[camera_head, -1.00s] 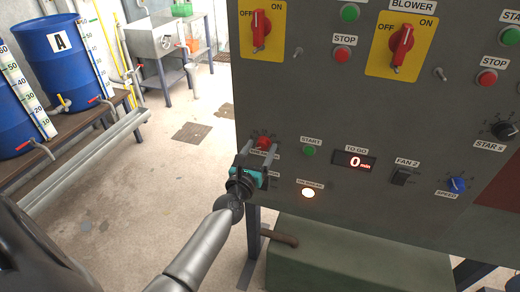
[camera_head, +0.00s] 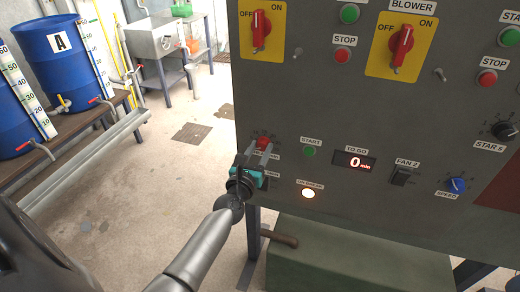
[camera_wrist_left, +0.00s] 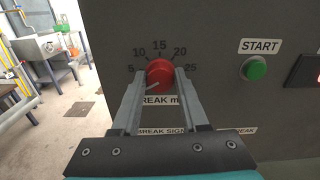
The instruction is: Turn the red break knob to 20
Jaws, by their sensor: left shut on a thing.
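The red break knob (camera_head: 263,142) is on the lower left of the grey panel. In the left wrist view the knob (camera_wrist_left: 159,74) sits in a dial marked 5, 10, 15, 20 and 25. A pale line on it points to the lower left, around or below the 5. My left gripper (camera_head: 262,147) is at the knob. In the left wrist view its two fingers (camera_wrist_left: 159,79) are on either side of the knob and shut on it; they hide part of the label below. My right gripper is not in view.
A green START button (camera_head: 309,151), a red 0 min display (camera_head: 354,161) and a lit lamp (camera_head: 308,193) are right of the knob. Yellow-plated red switches (camera_head: 260,30) are above. Blue barrels (camera_head: 62,55) stand at the left. The floor left of the panel is clear.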

